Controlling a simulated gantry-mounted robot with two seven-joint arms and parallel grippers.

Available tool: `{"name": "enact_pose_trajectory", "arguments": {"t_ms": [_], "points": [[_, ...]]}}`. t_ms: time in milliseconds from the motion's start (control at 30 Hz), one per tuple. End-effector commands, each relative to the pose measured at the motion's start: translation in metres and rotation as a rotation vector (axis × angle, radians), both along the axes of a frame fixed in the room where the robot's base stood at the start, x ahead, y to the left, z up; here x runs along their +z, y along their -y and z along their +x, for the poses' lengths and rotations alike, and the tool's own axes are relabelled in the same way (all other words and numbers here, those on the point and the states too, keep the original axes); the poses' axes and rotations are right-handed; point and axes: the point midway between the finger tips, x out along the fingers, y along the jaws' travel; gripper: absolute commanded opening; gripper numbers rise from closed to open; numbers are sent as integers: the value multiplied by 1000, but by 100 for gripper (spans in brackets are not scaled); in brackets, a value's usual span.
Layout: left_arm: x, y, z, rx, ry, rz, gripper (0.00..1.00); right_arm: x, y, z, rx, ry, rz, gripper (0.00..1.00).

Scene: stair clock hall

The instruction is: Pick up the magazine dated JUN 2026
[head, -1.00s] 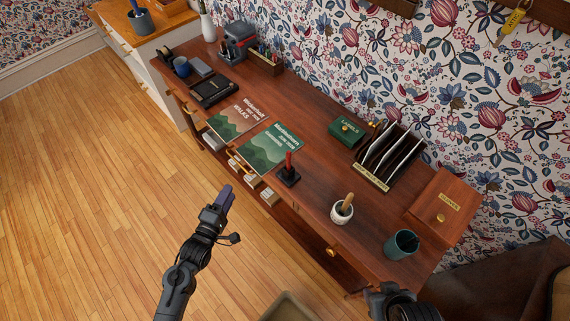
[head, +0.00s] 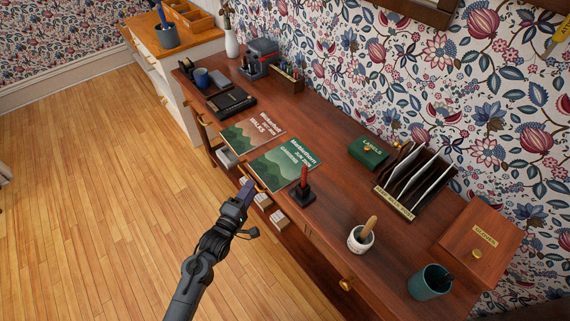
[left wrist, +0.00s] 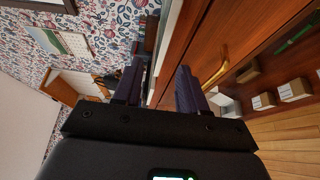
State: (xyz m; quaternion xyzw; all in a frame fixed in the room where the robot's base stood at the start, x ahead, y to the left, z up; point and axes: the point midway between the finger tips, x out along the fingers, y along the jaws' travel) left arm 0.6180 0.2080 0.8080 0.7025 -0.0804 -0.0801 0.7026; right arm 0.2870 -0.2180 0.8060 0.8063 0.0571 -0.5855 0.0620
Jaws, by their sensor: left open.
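Two green magazines lie flat, side by side, on the wooden desk in the head view. The nearer one (head: 283,164) has small lettering that seems to read JUN 2026. The farther one (head: 252,133) has a different title line, WALKS, and a date too small to be sure of. My left gripper (head: 247,190) is open and empty at the desk's front edge, just short of the nearer magazine and apart from it. In the left wrist view its two fingers (left wrist: 158,90) stand apart with nothing between them. My right gripper is out of view.
A red-handled stamp (head: 303,190) stands close right of the nearer magazine. A black tray (head: 230,103) lies beyond the farther one. A green box (head: 368,153), a letter rack (head: 412,185), a white mortar (head: 361,239) and a teal cup (head: 430,282) occupy the desk's right part.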

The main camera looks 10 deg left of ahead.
Motion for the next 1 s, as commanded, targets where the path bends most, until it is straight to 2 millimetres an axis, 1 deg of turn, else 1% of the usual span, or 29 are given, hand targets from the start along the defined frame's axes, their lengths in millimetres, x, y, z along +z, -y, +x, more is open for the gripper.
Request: {"name": "enact_pose_trajectory", "arguments": {"t_ms": [233,400,533,733,1000], "points": [[-4,12,26,-1,1,0,42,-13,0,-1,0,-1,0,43],[-3,17,43,-2,0,-1,42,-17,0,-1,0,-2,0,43],[-3,17,47,-1,0,-1,42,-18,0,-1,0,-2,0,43],[-3,17,47,-1,0,-1,42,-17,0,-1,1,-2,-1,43],[-3,17,47,-1,0,-1,0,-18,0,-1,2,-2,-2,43]]}}
